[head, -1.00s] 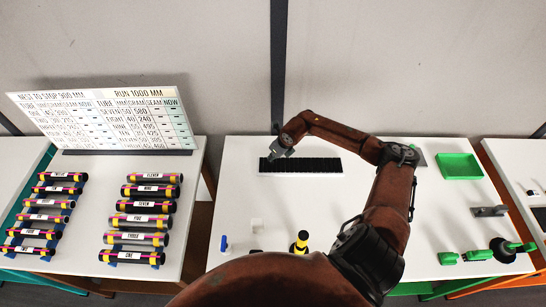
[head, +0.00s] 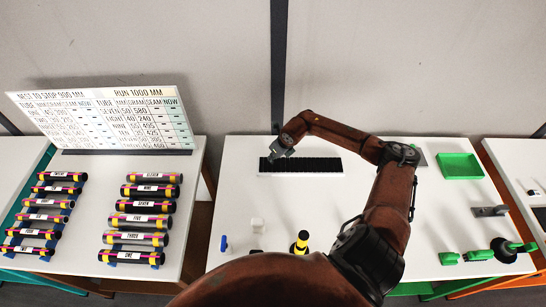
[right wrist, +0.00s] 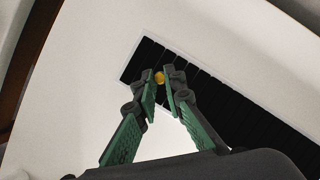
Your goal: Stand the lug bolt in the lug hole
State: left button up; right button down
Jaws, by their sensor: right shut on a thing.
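My right gripper (head: 274,156) is at the left part of the long black slotted strip (head: 318,165) on the white table. In the right wrist view its green-padded fingers (right wrist: 160,82) are close together at the tips. A small round gold-yellow end (right wrist: 159,77) shows between them, which I take to be the lug bolt; the rest of it is hidden. Black slots of the strip lie just beyond the fingertips. I cannot tell whether the bolt touches the strip. I cannot make out the lug hole. My left gripper is not in view.
A green tray (head: 460,167) and a grey block (head: 490,211) stand at the right. A black and yellow piece (head: 300,243), a small white block (head: 257,225) and a blue piece (head: 224,243) stand nearer. Labelled tubes (head: 138,222) and a chart board (head: 110,118) fill the left table.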

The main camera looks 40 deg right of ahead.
jog(key=shift+f+b, duration=0.5)
jog(key=shift+f, duration=0.15)
dwell(0.5)
jog(key=c, duration=1.9)
grip_release()
jog(key=shift+c, duration=0.2)
jog(key=v, duration=1.2)
